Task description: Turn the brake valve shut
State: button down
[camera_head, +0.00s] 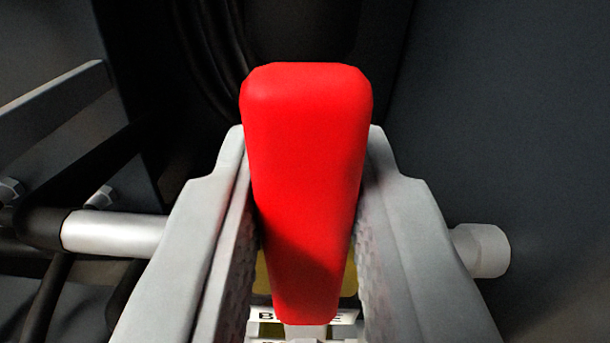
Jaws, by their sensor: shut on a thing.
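The brake valve's red handle (305,180) fills the middle of the view and points up the picture, slightly wider at its far end. My gripper (307,165) is shut on it, with one grey finger against each side. Below the handle, a pale label (345,317) shows part of a word starting with "B". A little of a yellowish part (349,280) shows behind the handle. The rest of the valve body is hidden by the handle and my fingers.
A light pipe (112,233) with a black hose end lies to the left. A pale round fitting (483,250) sticks out to the right. A grey bracket (55,108) is at the upper left, and a dark panel (510,120) stands at the right.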

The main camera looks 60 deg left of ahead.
jog(key=shift+w+d+m, duration=0.15)
jog(key=shift+w+m, duration=0.15)
jog(key=shift+m, duration=0.2)
jog(key=c, duration=1.3)
grip_release()
jog(key=shift+w+d, duration=0.1)
jog(key=shift+o, duration=0.2)
jog(key=v, duration=1.7)
jog(key=shift+d, duration=0.15)
